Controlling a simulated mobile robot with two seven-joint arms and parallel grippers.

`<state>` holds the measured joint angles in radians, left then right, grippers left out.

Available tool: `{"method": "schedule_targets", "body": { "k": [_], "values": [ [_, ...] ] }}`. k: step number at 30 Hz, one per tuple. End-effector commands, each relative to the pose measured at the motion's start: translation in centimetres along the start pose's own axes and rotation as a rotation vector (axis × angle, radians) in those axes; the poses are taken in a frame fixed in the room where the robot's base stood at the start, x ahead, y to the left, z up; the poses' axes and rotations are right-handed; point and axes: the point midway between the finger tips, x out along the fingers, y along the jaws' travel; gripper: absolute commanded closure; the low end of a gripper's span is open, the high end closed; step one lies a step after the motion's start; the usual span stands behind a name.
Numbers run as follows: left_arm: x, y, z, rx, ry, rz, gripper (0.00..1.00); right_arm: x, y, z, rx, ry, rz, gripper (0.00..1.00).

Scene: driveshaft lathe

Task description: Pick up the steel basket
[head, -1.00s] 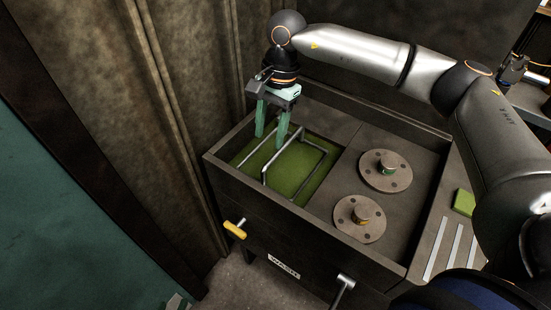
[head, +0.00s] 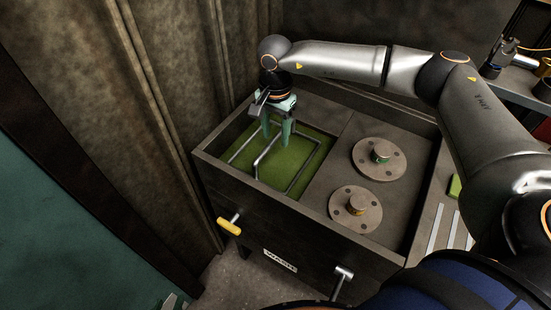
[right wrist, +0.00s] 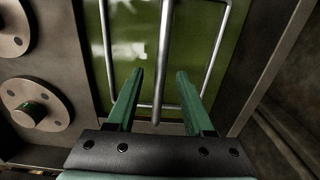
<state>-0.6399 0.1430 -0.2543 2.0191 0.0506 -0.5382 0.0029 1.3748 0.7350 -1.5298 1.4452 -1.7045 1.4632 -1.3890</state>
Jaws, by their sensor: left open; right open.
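The steel basket (head: 259,162) shows as thin grey rods in the green-filled left compartment of the wash station. Its handle bar also shows in the right wrist view (right wrist: 163,45). My right gripper (head: 276,138) points down over the basket's back part, open. In the right wrist view its two green fingers (right wrist: 161,74) lie on either side of the bar, with gaps; I cannot tell whether the tips reach its depth. The basket's lower part is hidden in the green. Only a small piece of my left gripper (head: 173,301) shows at the bottom edge.
The wash station's walls (head: 245,190) surround the compartment. Two flanged discs (head: 378,160) (head: 355,210) stand on the plate to its right. A yellow handle (head: 229,226) sticks out in front. A ribbed wall (head: 170,90) is close on the left.

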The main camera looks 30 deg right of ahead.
Motion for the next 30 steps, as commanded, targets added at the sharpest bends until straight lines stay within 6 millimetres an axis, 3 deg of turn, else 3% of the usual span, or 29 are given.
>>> {"method": "schedule_targets", "body": {
  "k": [5, 13, 26, 30],
  "values": [
    [0.1, -0.1, 0.0, 0.001, 0.002, -0.002, 0.5, 2.0, 0.0, 0.0, 0.0, -0.001, 0.001, 0.48],
    [0.1, -0.2, -0.1, 0.001, 0.005, -0.003, 0.5, 2.2, 0.0, 0.0, 0.0, -0.001, 0.0, 0.49],
    [0.1, -0.3, -0.4, 0.003, 0.01, -0.004, 0.5, 2.2, 0.0, 0.0, 0.001, -0.001, 0.0, 0.97],
    [0.1, -0.3, -0.4, 0.003, 0.01, -0.004, 0.5, 2.2, 0.0, 0.0, 0.001, -0.001, 0.0, 1.0]
  ]
}}
